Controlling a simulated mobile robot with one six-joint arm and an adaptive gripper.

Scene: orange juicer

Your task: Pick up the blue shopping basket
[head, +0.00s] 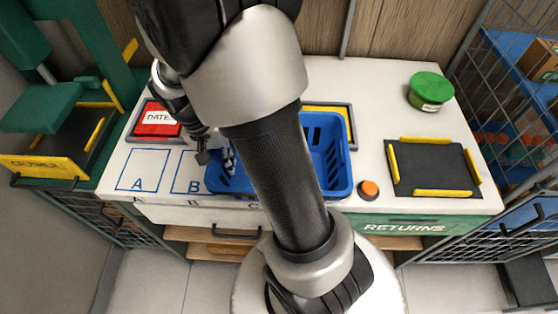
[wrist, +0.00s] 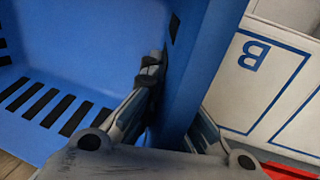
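The blue shopping basket (head: 337,165) stands on the white counter, with its middle hidden behind my arm in the head view. My gripper (head: 214,154) is at the basket's left side, pointing down, partly hidden by my arm. In the wrist view, the basket (wrist: 90,40) fills the left and centre. My gripper (wrist: 170,85) straddles its side wall, one finger inside and one outside. The fingers converge and look shut on the wall. The outer fingertip is hidden behind the wall. The basket looks level on the counter.
Outlined squares A (head: 138,170) and B lie left of the basket. A red DATES tray (head: 158,119) is behind them. An orange button (head: 369,190), a black pad (head: 431,168) with yellow edges and a green-topped container (head: 430,90) are at right. Wire cages flank the counter's right.

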